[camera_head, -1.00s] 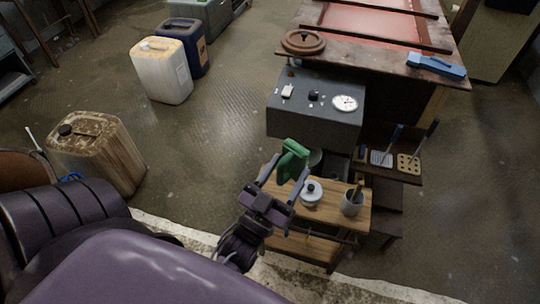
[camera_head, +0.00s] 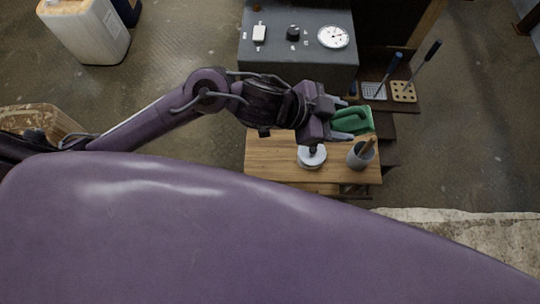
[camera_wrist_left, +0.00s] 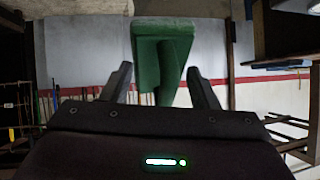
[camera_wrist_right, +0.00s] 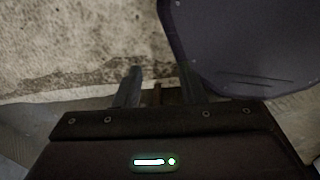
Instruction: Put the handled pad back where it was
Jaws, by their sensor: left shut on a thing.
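The green handled pad (camera_head: 354,119) is held in my left gripper (camera_head: 342,124), above the small wooden table. In the left wrist view the pad (camera_wrist_left: 160,45) stands up beyond the fingers, and its handle runs down between the fingertips (camera_wrist_left: 165,88). My left gripper is shut on it, and the pad looks clear of the surfaces below. My right gripper (camera_wrist_right: 160,85) shows only in its own wrist view. Its fingers are apart with nothing between them.
The small wooden table (camera_head: 270,160) holds a white lidded pot (camera_head: 311,157) and a grey cup (camera_head: 360,156) with a wooden tool. Behind stands a grey box (camera_head: 297,55) with a dial. At right, a rack (camera_head: 403,92) holds long-handled tools. A pale container (camera_head: 85,30) stands at far left.

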